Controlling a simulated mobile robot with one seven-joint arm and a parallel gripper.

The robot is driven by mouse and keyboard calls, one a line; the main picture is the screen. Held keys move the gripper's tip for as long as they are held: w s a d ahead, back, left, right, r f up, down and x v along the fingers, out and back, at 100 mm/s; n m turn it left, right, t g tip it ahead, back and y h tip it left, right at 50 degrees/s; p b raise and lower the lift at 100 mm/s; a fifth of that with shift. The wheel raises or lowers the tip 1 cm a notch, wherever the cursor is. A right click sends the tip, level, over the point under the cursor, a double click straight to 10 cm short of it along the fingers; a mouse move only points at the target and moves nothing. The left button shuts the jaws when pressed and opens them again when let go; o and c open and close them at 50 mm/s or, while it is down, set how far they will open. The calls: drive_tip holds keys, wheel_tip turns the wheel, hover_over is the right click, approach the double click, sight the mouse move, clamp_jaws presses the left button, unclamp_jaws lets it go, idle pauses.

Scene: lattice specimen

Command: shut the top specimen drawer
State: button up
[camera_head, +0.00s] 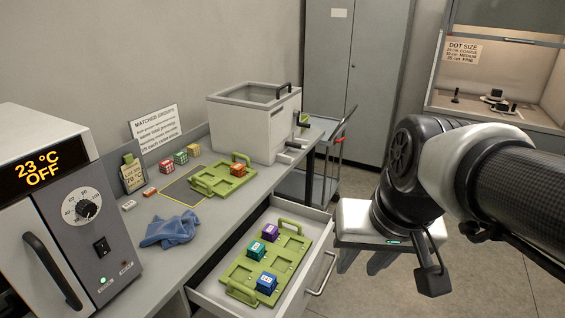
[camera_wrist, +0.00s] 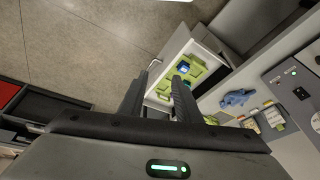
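The specimen drawer (camera_head: 213,309) is pulled out from under the counter, with its metal handle (camera_head: 322,275) on the front. A green tray (camera_head: 240,270) with handles lies in it, bearing purple, teal and blue cubes. The open drawer also shows in the wrist view (camera_wrist: 172,52), beyond the fingers. My gripper (camera_head: 364,263) hangs to the right of the drawer front, apart from the handle, fingers pointing down. In the wrist view its two fingers (camera_wrist: 157,88) stand apart with nothing between them. Whether other drawers lie below is hidden.
The counter (camera_head: 130,262) holds a blue cloth (camera_head: 171,231), another green tray (camera_head: 215,184), several cubes and a white lidded bath (camera_head: 243,128). An oven-like unit (camera_head: 55,215) stands at left. A cart (camera_head: 318,182) stands behind the drawer. The floor at right is clear.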

drive_tip(key=w+f+g, duration=0.1)
drive_tip(key=f, duration=0.1)
drive_tip(key=w+f+m+y+b, duration=0.1)
drive_tip(key=f, duration=0.2)
drive_tip(key=w+f+m+g+b, duration=0.1)
drive_tip(key=f, duration=0.2)
drive_tip(key=shift+w+f+g, duration=0.2)
drive_tip(key=shift+g, duration=0.1)
clamp_jaws()
drive_tip(key=d+f+m+t+y+b, duration=0.3)
drive_tip(key=f+m+y+b, duration=0.55)
drive_tip(key=f, duration=1.05)
drive_tip(key=f+m+t+y+b, duration=0.5)
drive_tip(key=f+m, duration=0.7)
drive_tip(key=f, duration=0.7)
drive_tip(key=b+x, duration=0.1)
drive_tip(key=x, duration=1.2)
drive_tip(key=shift+a+r, duration=0.2)
drive_tip(key=shift+a, duration=0.2)
